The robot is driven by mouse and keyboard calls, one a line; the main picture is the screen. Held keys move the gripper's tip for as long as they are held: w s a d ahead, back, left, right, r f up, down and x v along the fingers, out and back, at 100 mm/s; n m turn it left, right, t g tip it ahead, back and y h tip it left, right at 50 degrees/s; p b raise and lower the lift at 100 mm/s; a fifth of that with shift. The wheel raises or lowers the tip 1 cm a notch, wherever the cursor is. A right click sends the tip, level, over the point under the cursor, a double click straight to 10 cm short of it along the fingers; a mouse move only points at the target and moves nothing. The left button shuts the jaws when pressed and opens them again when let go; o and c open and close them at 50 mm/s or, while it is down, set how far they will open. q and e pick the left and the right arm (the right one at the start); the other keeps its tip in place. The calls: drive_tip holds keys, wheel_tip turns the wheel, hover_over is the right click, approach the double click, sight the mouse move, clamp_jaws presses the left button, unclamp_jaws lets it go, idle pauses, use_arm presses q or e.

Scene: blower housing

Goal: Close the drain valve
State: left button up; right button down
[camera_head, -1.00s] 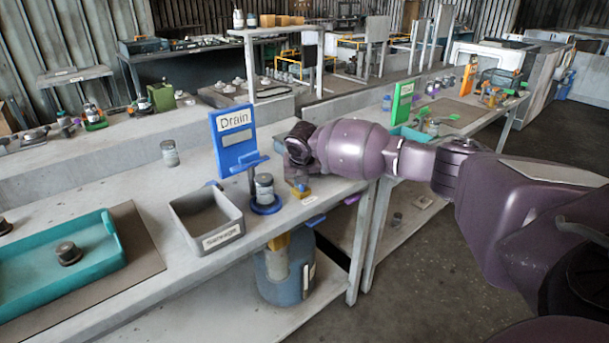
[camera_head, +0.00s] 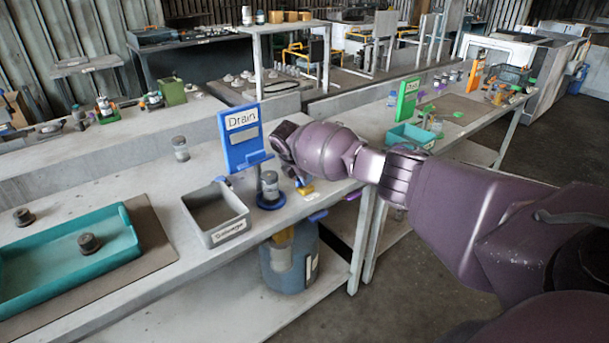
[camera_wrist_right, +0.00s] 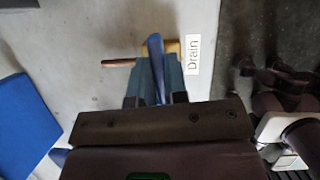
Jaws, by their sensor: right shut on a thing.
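The drain valve shows in the right wrist view as a yellow body (camera_wrist_right: 174,47) with a blue lever handle (camera_wrist_right: 154,45), beside a white "Drain" label (camera_wrist_right: 193,54). My right gripper (camera_wrist_right: 155,78) has its teal fingers shut on the blue handle. A thin brown rod sticks out left of the valve. In the head view the yellow valve body (camera_head: 306,189) sits near the bench's front edge. My right wrist is over it and hides the handle and most of my right gripper (camera_head: 297,180). My left gripper is not in view.
A blue "Drain" stand (camera_head: 240,140) is just left of my right wrist. A small can (camera_head: 269,184) on a blue base and a grey bin (camera_head: 216,213) stand close by. A teal tray (camera_head: 70,262) lies farther left. A blue-grey container (camera_head: 289,265) is below the bench.

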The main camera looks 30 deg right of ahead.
drive_tip(key=shift+m, duration=0.6)
drive_tip(key=shift+g, duration=0.3)
drive_tip(key=c, duration=1.1)
unclamp_jaws()
drive_tip(key=shift+c, duration=0.2)
drive_tip(key=p+v, duration=0.1)
drive_tip(key=v, duration=0.9)
drive_tip(key=shift+a+r+p, duration=0.2)
drive_tip(key=shift+r+p, duration=0.15)
drive_tip(key=shift+p, duration=0.05)
